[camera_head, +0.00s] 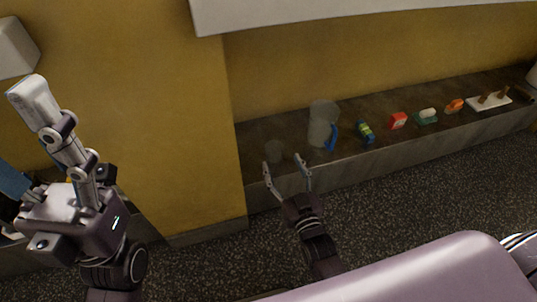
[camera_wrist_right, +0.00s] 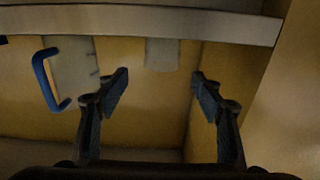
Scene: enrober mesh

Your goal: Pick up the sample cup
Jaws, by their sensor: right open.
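The sample cup (camera_head: 275,151) is a small, pale, see-through cup standing on the dark ledge, left of the larger jug. It also shows in the right wrist view as a faint pale block (camera_wrist_right: 162,54), near the top middle, beyond the gap between the fingertips. My right gripper (camera_head: 282,160) is open and empty in front of the cup, with its fingers spread towards the ledge. In the right wrist view its two dark fingers (camera_wrist_right: 160,78) stand apart with nothing between them. My left gripper (camera_head: 60,170) is large at the left edge, and its jaw opening is unclear.
A clear jug (camera_head: 322,123) with a blue handle stands close right of the cup. Further right along the ledge (camera_head: 352,155) are a green-yellow item (camera_head: 365,132), a red item (camera_head: 397,121) and several other small things. A yellow wall (camera_head: 190,130) juts forward on the left.

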